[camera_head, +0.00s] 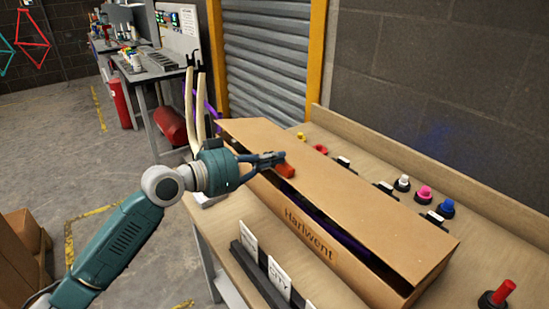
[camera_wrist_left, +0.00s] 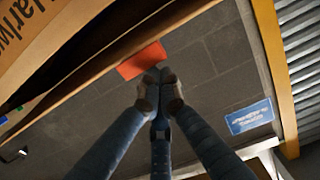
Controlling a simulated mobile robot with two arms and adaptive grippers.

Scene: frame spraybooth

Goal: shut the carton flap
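A long brown carton (camera_head: 318,237) marked "Harlwent" lies on the bench. Its flap (camera_head: 345,190) slopes over the top, with a dark gap showing between its front edge and the front wall. A red-orange tab (camera_head: 285,170) sits at the flap's front edge; it also shows in the left wrist view (camera_wrist_left: 141,60). My left gripper (camera_head: 276,159) is at the tab, above the carton's front edge. In the left wrist view its fingertips (camera_wrist_left: 159,76) are together just beside the tab; I cannot tell whether they touch it. My right gripper is not in view.
Several colored knobs (camera_head: 424,195) stand behind the carton. A dark rail with white cards (camera_head: 279,279) lies in front of it. A red knob (camera_head: 503,291) stands at the right. A roller shutter (camera_head: 265,55) and block wall are behind.

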